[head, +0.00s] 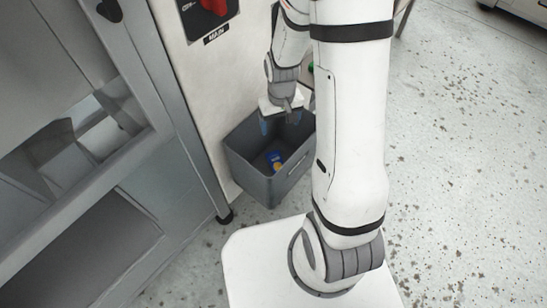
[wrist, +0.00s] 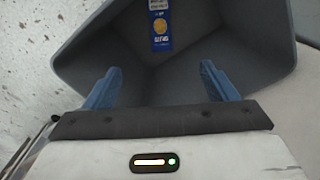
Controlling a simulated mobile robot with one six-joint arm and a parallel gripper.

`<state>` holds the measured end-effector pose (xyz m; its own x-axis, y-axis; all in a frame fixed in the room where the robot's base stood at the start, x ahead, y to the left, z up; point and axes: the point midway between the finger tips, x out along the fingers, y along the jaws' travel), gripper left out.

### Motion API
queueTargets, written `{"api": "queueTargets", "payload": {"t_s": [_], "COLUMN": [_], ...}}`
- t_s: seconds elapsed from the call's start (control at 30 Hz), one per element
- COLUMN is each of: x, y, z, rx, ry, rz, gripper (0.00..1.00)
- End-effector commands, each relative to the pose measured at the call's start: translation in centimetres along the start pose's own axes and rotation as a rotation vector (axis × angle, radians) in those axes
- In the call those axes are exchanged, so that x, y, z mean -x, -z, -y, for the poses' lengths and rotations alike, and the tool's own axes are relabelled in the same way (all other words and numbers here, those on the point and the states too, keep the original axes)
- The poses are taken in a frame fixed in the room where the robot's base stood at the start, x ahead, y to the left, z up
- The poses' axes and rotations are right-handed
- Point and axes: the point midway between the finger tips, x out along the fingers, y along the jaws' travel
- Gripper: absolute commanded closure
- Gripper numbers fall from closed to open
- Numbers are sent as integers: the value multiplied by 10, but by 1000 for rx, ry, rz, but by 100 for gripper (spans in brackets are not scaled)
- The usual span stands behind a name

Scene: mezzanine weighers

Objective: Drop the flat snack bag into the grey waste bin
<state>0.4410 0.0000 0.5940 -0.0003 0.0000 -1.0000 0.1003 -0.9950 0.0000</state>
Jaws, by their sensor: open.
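The grey waste bin (head: 250,178) stands on the floor beside the white cabinet, and its inner wall fills much of the wrist view (wrist: 250,40). The flat snack bag, blue with a yellow round mark, is inside the bin in the head view (head: 274,159). It also shows in the wrist view (wrist: 160,28), at the top centre. I cannot tell whether it lies flat on the bottom or leans on a wall. My gripper (head: 279,123) is over the bin's opening, its blue fingers (wrist: 160,72) apart with nothing between them, clear of the bag.
A white cabinet (head: 215,75) with a red switch (head: 214,6) stands directly behind the bin. A grey metal frame (head: 165,120) with open bays is at the left. The speckled floor (head: 455,150) to the right is mostly clear.

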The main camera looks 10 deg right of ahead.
Motion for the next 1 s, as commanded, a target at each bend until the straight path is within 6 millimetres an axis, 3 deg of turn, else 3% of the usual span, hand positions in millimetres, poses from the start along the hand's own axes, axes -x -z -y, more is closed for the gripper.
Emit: {"api": "queueTargets", "payload": {"t_s": [0.17,0.6,1.0], "x": [6,72,78], "y": [0,1,1], "z": [0,0,0], "rx": [0,0,1], "ry": [0,0,0], "rz": [-1,-1,0], "gripper": [21,21,21]}}
